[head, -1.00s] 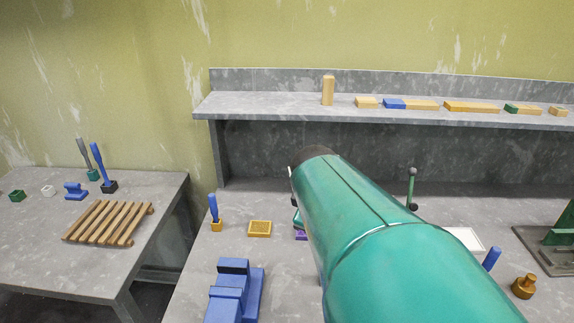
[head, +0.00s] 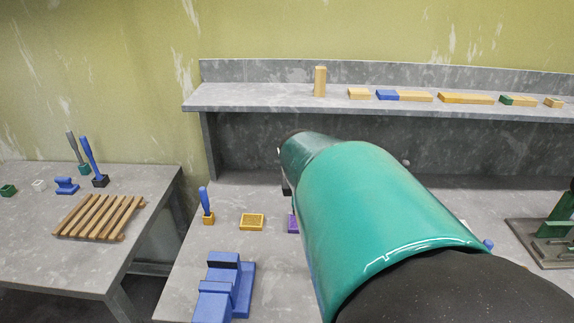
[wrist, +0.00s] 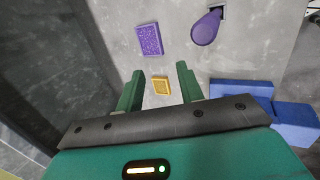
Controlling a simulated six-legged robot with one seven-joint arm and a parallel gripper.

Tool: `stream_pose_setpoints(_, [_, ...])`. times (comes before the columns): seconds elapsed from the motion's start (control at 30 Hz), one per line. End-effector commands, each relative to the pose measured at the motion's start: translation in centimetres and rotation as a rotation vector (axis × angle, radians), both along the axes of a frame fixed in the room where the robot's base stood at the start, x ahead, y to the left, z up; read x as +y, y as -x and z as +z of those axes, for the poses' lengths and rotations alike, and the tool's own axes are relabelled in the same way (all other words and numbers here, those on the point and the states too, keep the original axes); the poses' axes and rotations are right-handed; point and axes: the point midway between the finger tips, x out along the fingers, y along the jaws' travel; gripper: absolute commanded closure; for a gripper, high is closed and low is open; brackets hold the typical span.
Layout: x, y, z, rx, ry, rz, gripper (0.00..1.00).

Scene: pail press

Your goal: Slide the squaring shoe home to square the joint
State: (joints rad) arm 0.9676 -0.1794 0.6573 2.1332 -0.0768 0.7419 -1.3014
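A blue stepped block assembly (head: 222,285) stands at the front of the main bench in the head view, partly cut off by the lower edge. Blue blocks also show at the right of the wrist view (wrist: 240,88). I cannot tell for sure which part is the squaring shoe, and no joint can be made out. My gripper (wrist: 160,80) shows in the wrist view with its two green fingers apart and nothing held. A small yellow tray (wrist: 161,85) appears between the fingertips, on the surface beyond them. In the head view my arm hides the gripper.
The yellow tray (head: 252,221), a purple tray (head: 293,223) and a blue-handled tool in a yellow holder (head: 206,207) stand on the bench. The wrist view shows a purple tray (wrist: 149,39) and purple rounded handle (wrist: 205,28). A shelf (head: 260,98) runs behind; a green press (head: 553,235) stands right.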

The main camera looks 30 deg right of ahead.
Motion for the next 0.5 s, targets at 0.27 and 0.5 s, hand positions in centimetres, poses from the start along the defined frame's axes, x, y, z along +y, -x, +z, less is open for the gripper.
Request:
stream_pose_setpoints(0.27, [-3.4,-0.3,-1.7,0.081,0.02,0.115,0.63])
stream_pose_setpoints(0.5, [-7.0,-0.3,-3.1,0.143,0.027,0.257,0.63])
